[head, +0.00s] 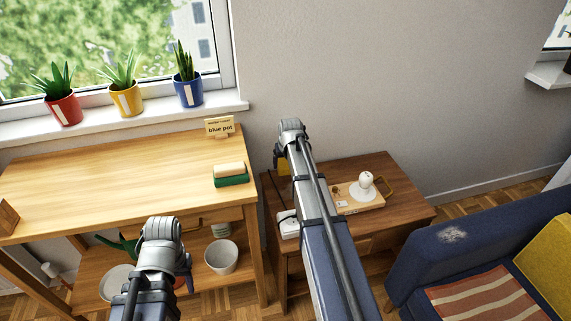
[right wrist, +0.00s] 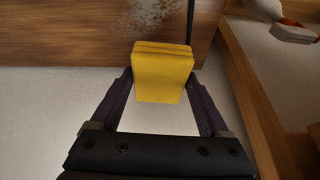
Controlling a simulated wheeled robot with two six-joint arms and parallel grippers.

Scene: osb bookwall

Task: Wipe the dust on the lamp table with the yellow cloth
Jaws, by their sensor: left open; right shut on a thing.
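The lamp table (head: 405,210) is dark brown and stands right of the light wooden desk. My right gripper (right wrist: 160,85) is shut on the folded yellow cloth (right wrist: 163,78). In the head view, a bit of the cloth (head: 284,167) shows over the table's back left part, beside my arm. Grey speckled dust (right wrist: 150,12) lies on brown wood just past the cloth in the right wrist view. I cannot tell whether the cloth touches the wood. In the head view my arm hides part of the tabletop. My left gripper (head: 160,232) is over the desk's front edge, its fingers hidden.
A tray (head: 345,208) with a white rounded object (head: 366,184) stands on the lamp table. A white item (head: 288,224) lies near its front left. A dark cord-like line (right wrist: 190,20) runs beside the dust. The blue sofa (head: 425,250) stands close on the right.

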